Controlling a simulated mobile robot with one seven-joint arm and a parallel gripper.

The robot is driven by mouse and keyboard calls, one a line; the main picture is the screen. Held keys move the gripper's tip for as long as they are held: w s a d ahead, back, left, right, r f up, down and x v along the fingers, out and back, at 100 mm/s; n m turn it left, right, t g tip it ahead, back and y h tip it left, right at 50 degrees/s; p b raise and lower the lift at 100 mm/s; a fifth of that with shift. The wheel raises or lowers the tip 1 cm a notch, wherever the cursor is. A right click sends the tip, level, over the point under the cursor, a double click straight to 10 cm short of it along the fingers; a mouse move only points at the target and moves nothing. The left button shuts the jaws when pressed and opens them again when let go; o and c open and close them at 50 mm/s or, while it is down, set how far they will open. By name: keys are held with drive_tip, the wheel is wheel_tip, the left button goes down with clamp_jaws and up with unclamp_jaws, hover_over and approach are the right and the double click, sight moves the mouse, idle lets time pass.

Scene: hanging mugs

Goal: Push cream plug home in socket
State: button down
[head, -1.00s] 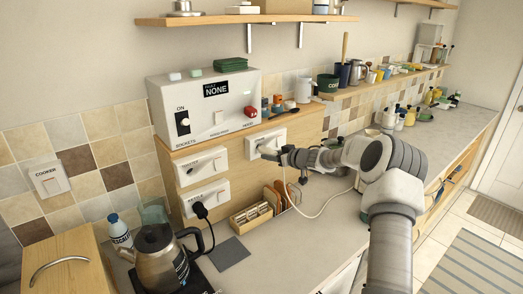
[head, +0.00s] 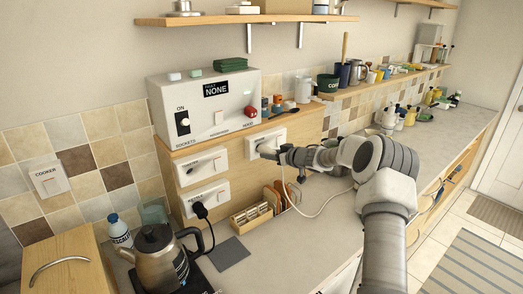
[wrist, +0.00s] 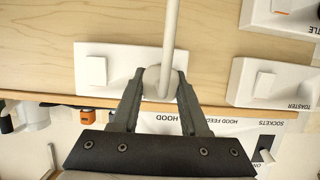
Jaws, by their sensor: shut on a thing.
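The cream plug (wrist: 153,82) is between the two fingers of my gripper (wrist: 158,84) in the wrist view, with its pale cord running up past the socket plate. My gripper is shut on it. The white socket (wrist: 97,61), with a square switch, lies directly behind the plug, and the word HOOD shows near it. In the head view my gripper (head: 272,153) is at the front of this upper right socket (head: 289,137). The plug is mostly hidden there by the fingers. I cannot tell whether any gap is left between plug and socket face.
Two more sockets (head: 202,167) are to the left, the lower with a black plug (head: 199,210). A white switch box (head: 207,105) stands above. A kettle (head: 159,255) and a wooden rack (head: 252,218) are below. The cream cord (head: 316,213) loops over the counter.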

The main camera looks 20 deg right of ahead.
sight(265, 151)
drive_tip(key=shift+w+a, duration=0.1)
drive_tip(key=shift+w, duration=0.15)
drive_tip(key=shift+w+a, duration=0.15)
drive_tip(key=shift+w, duration=0.1)
drive_tip(key=shift+w+a, duration=0.2)
drive_tip(key=shift+w, duration=0.3)
drive_tip(key=shift+w+a, duration=0.2)
drive_tip(key=shift+w, duration=0.3)
drive_tip(key=shift+c, duration=1.7)
unclamp_jaws()
drive_tip(key=shift+s, duration=0.1)
